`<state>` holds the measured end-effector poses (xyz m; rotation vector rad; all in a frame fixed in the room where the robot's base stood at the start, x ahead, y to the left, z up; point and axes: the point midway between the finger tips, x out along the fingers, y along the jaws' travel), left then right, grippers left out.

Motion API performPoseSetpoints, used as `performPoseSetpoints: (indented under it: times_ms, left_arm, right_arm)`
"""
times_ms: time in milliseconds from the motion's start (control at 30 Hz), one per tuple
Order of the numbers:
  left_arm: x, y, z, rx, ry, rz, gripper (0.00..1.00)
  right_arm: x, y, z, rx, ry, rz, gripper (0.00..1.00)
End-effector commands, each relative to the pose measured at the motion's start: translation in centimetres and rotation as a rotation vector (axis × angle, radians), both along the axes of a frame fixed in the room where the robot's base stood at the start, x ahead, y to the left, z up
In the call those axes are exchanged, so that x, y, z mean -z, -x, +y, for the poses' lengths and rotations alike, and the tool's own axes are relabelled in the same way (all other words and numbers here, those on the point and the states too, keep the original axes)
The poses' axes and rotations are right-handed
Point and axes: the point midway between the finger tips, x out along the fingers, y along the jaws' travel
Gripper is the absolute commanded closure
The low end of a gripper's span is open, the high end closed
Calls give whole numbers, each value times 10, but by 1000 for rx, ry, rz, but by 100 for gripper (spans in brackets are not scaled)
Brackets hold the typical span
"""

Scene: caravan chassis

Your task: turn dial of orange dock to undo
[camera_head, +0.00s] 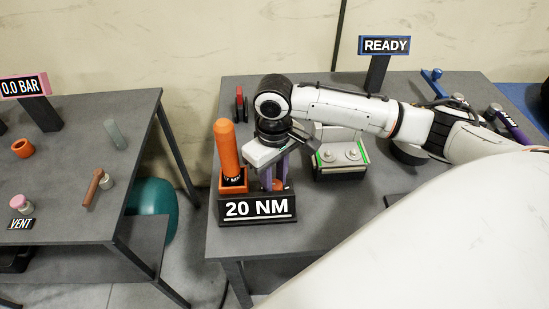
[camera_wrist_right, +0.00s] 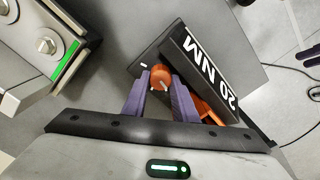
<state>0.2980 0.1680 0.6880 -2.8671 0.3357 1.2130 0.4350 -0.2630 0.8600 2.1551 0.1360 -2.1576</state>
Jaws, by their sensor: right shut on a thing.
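The orange dock (camera_head: 233,184) stands at the front left of the grey table, with a tall orange tool (camera_head: 227,147) upright in it. A black sign (camera_head: 257,209) in front reads "20 NM". The small orange dial (camera_wrist_right: 160,78) with a pale pointer mark shows in the right wrist view, beside the sign. My right gripper (camera_head: 273,183) points down at the dial, just right of the dock. Its purple fingers (camera_wrist_right: 160,92) are shut on the dial, one on each side. In the head view the fingers partly hide the dial. My left gripper is in neither view.
A grey and green box with two knobs (camera_head: 341,157) stands right of the gripper. A "READY" sign (camera_head: 385,46) stands at the back. A small red item (camera_head: 240,101) is behind the dock. A separate table with a "VENT" label (camera_head: 20,224) stands left across a gap.

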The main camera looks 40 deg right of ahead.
Motion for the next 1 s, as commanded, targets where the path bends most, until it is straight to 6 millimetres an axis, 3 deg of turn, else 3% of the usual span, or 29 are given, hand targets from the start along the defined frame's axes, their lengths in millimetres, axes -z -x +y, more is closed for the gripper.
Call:
performPoseSetpoints:
  times_ms: [400, 933, 967, 1000]
  left_arm:
    - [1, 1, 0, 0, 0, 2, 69]
    - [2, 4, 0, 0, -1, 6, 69]
    - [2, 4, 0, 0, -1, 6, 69]
    - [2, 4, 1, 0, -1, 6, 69]
  right_arm:
    - [-1, 0, 1, -186, 0, -1, 97]
    - [-1, 0, 1, -210, 0, -2, 97]
    - [-1, 0, 1, -210, 0, -2, 73]
    - [-1, 0, 1, -210, 0, -2, 66]
